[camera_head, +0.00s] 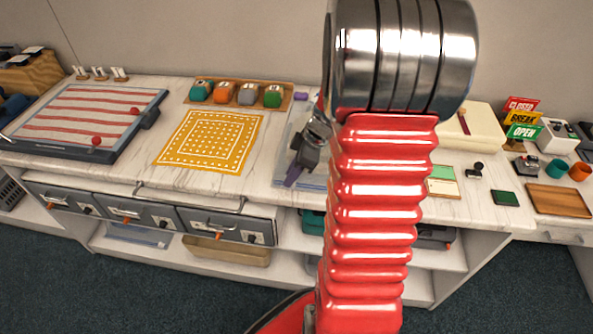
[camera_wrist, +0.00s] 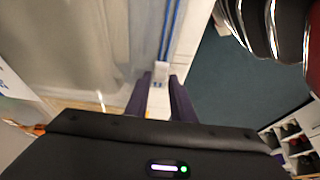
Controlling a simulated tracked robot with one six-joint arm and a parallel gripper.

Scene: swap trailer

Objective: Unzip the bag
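A translucent bag (camera_wrist: 100,45) lies flat on the white table, filling the upper left of the wrist view. In the head view the bag (camera_head: 281,171) shows left of my red arm, which hides part of it. Blue zip lines (camera_wrist: 169,30) run along the bag's edge to a small white slider (camera_wrist: 161,70). My gripper (camera_wrist: 161,77) has two purple fingers, one on each side of the slider. The fingers stand apart with white between them, and I cannot tell whether they touch the slider. In the head view my gripper (camera_head: 292,177) is low over the bag.
A yellow patterned cloth (camera_head: 212,142) and a striped board (camera_head: 90,118) lie to the left. A tray (camera_head: 236,107) of coloured items stands behind. A wooden tray (camera_head: 560,199) and a green pad (camera_head: 505,198) are at right. Drawers (camera_head: 228,226) sit below the table's front edge.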

